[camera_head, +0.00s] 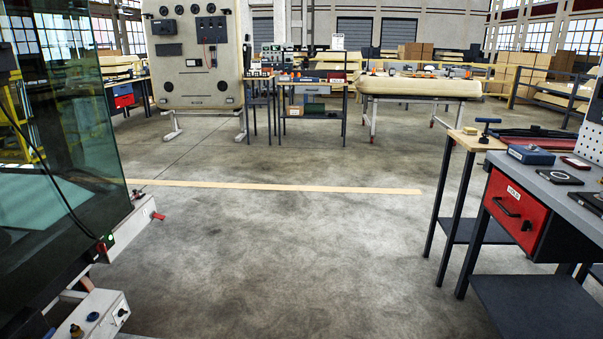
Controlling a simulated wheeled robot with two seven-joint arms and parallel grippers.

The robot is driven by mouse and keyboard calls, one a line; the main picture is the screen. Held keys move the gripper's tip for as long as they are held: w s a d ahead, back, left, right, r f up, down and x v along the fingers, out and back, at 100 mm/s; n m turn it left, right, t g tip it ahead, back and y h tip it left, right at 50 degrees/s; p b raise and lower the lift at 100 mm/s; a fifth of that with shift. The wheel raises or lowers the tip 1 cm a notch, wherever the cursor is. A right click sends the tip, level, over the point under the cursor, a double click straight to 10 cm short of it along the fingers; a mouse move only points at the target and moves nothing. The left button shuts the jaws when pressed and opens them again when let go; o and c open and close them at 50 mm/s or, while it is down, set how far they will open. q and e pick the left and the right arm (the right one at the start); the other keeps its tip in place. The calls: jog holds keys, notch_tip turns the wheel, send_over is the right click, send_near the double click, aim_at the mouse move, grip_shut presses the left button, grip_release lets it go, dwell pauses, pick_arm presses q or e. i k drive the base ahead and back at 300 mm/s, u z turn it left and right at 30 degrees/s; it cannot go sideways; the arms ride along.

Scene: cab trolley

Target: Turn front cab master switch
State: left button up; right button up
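Neither of my grippers is in view. A beige cab panel (196,95) on a wheeled stand is at the back left, with black dials, boxes and small fittings on its face. In front at the left is a glass-sided unit (75,130) with a small green-lit part (107,241) and a red-tipped fitting (157,215) at its lower corner.
At the right a workbench (560,169) has a red drawer (510,205) and a blue box (531,154). A small wooden-topped stand (472,139) is beside it. Farther back are a cluttered table (310,84) and a beige-topped trolley (420,87). The concrete floor (290,245) between is clear.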

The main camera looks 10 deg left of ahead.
aim_at(100, 247)
jog(key=u, duration=0.25)
jog(key=i, duration=1.85)
jog(key=u, duration=2)
jog(key=i, duration=0.95)
jog(key=u, duration=0.75)
